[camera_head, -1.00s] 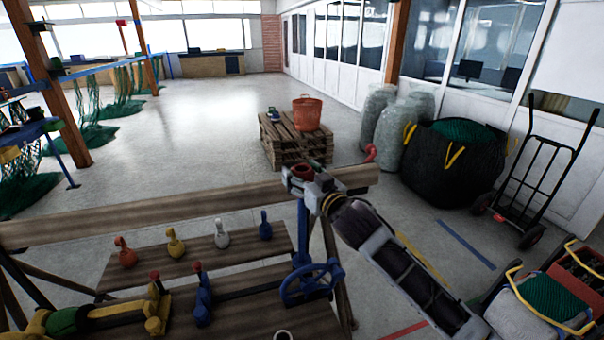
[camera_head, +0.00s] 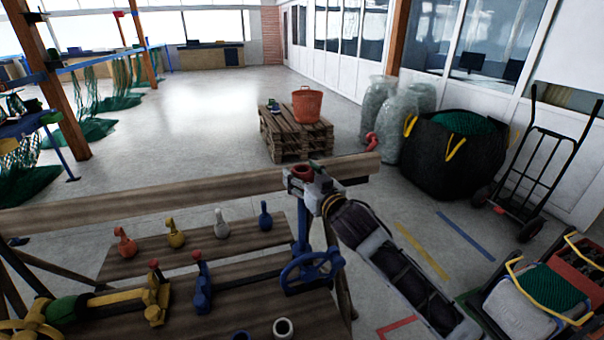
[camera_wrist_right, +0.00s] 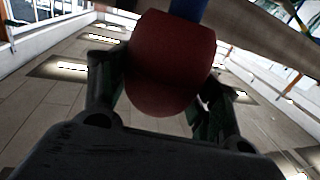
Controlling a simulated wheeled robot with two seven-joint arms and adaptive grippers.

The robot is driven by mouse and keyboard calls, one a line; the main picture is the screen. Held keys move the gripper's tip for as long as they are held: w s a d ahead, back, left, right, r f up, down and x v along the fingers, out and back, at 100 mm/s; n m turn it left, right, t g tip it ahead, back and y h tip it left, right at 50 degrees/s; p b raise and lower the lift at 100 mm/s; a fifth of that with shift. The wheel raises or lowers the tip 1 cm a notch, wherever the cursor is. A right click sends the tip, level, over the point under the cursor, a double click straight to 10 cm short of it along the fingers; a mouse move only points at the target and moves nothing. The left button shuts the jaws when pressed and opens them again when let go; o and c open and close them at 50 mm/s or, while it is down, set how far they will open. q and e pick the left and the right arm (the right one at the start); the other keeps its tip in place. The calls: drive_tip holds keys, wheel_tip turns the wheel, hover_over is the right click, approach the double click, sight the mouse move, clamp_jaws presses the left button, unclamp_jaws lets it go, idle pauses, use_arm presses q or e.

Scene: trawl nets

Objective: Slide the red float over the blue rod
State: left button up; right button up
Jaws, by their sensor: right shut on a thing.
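The red float (camera_head: 302,172) is a round red piece with a dark hole in its top. My right gripper (camera_head: 304,180) is shut on it; the right wrist view shows the float (camera_wrist_right: 168,65) between the two fingers. The blue rod (camera_head: 303,222) stands upright at the right end of the bench, directly below the float in the head view. In the right wrist view the blue rod (camera_wrist_right: 188,9) meets the float's upper edge. I cannot tell whether the rod is inside the float's hole. My left gripper is not in view.
A wooden beam (camera_head: 150,205) runs behind the rod. A blue handwheel (camera_head: 312,272) sits beside the rod's lower part. Several small coloured pieces, such as a yellow one (camera_head: 175,238), stand on a plank. A pallet (camera_head: 296,140) with an orange basket (camera_head: 307,105) is farther back.

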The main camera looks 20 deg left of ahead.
drive_tip(key=shift+f, duration=0.35)
drive_tip(key=o, duration=1.1)
drive_tip(key=shift+v, duration=5.95)
